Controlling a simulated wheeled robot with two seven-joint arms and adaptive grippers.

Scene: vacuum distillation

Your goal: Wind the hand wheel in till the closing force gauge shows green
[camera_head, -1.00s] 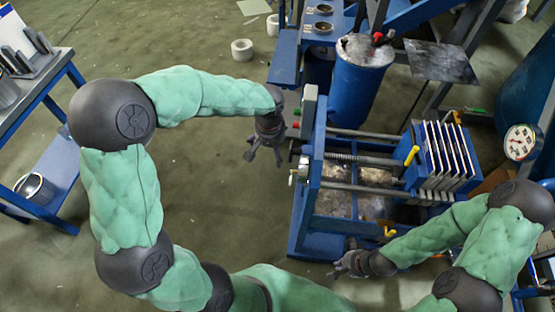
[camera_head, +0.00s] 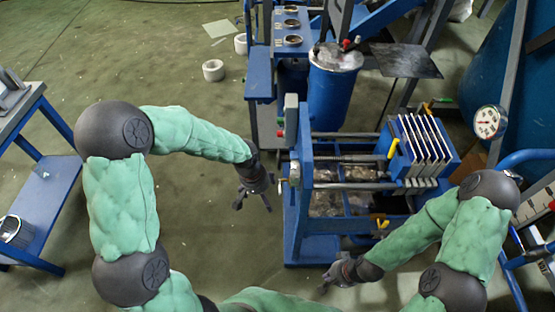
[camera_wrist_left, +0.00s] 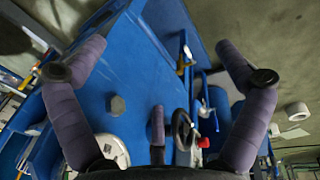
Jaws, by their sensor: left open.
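The press (camera_head: 305,215) has a blue frame with pale plates (camera_head: 421,140) at its right end. In the left wrist view its blue end plate (camera_wrist_left: 125,75) fills the middle. A dark ring that looks like the hand wheel (camera_wrist_left: 182,130) shows low against it. A pale round thing (camera_wrist_left: 113,150), possibly the force gauge, is partly hidden behind my left finger; no reading is visible. My left gripper (camera_head: 253,206) is open, just left of the press end, touching nothing that I can see. My right gripper (camera_head: 324,283) is near the press's front edge; its opening is unclear.
A dial gauge (camera_head: 489,122) with a white face stands at the right by the teal tank (camera_head: 485,55). A blue drum (camera_head: 335,90) stands behind the press. A blue side table (camera_head: 45,195) is at far left.

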